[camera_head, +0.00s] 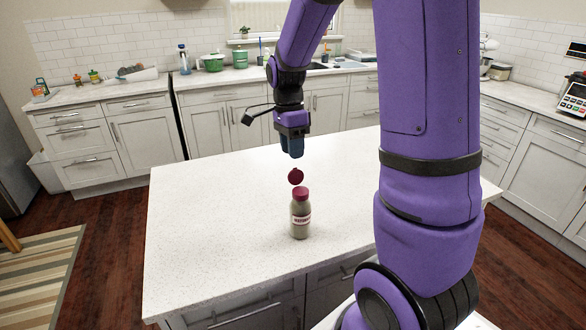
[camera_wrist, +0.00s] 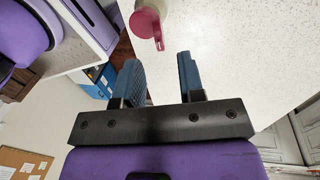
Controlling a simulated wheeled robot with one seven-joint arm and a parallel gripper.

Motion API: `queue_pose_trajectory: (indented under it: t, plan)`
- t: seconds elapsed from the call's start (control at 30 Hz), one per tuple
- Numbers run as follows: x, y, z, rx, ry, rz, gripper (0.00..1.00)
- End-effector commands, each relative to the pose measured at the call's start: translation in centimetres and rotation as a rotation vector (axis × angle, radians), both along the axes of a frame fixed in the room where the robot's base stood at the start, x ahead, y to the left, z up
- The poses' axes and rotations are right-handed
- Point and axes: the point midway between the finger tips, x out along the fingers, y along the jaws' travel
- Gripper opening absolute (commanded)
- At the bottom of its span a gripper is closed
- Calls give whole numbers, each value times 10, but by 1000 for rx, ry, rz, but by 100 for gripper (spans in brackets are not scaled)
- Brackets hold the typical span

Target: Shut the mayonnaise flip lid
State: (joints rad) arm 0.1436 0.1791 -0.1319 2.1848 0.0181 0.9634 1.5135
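The mayonnaise bottle (camera_head: 300,222) stands upright on the white island counter. It is greyish with a pale label and a dark red cap. Its round red flip lid (camera_head: 296,177) stands up above the cap, open. My gripper (camera_head: 291,153) is above the counter, higher in the picture than the lid and apart from it. In the wrist view, my gripper's two blue fingers (camera_wrist: 160,62) are spread with nothing between them. The bottle's red lid (camera_wrist: 147,28) shows at the top edge there, beyond the fingertips, and most of the bottle is cut off.
The island counter (camera_head: 220,220) is otherwise clear around the bottle. My arm hides part of its right side. Back counters hold a green pot (camera_head: 212,63), a blue-capped bottle (camera_head: 184,60) and other kitchen items, far from the gripper.

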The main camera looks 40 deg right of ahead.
Motion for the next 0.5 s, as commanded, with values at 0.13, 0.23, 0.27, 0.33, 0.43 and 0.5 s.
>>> queue_pose_trajectory:
  t: [0.13, 0.23, 0.27, 0.33, 0.43, 0.5]
  plan:
    - [-6, 1, -26, 1, 4, 0, 36]
    - [-8, 1, -40, 1, 3, 0, 36]
    - [-8, 1, -43, 1, 3, 0, 36]
    - [-10, 2, -49, 0, 2, 0, 36]
    - [-10, 2, -55, 0, 1, 1, 36]
    - [-10, 2, -56, 0, 0, 1, 36]
